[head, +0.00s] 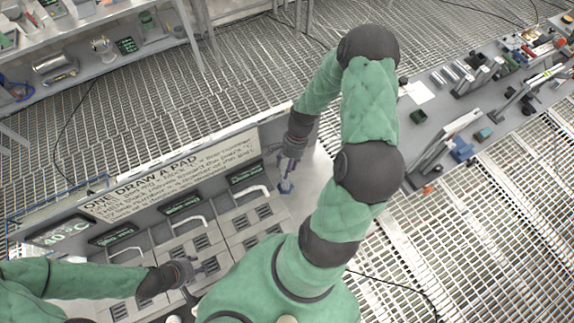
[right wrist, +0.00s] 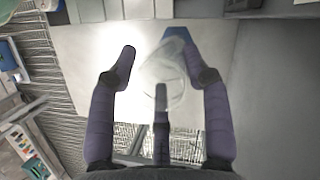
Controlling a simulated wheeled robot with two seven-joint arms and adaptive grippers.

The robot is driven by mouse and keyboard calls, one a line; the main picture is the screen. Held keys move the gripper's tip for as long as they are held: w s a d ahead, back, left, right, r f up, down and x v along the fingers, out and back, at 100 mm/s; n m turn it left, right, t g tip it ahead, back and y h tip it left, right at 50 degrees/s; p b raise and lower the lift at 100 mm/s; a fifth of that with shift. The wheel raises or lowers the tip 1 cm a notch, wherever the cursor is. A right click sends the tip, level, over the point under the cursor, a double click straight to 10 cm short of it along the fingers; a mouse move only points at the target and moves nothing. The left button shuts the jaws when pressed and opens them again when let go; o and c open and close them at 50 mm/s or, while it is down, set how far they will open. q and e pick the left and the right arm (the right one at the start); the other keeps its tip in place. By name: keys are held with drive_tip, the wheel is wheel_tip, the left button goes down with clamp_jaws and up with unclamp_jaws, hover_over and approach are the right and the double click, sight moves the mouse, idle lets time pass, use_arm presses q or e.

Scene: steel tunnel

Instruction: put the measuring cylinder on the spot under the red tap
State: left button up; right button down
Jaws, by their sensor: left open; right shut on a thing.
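The measuring cylinder is clear with a blue foot (head: 286,187); in the right wrist view its clear body (right wrist: 165,72) shows between my fingers. My right gripper (head: 287,163) is shut on it, just right of the tap bench. Its fingers also show in the right wrist view (right wrist: 160,75). My left gripper (head: 198,270) is open over the grated bench top at the lower left. White tap spouts reach over the grates: a right one (head: 255,191), a middle one (head: 190,220) and a left one (head: 128,254). I cannot make out a red tap.
A long tool bench (head: 480,105) is at the right, a shelf unit (head: 85,75) at the upper left. Metal grating floor lies between.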

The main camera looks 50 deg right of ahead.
drive_tip(key=c, duration=0.6)
unclamp_jaws()
drive_tip(key=shift+f, duration=0.1)
drive_tip(key=shift+o, duration=0.2)
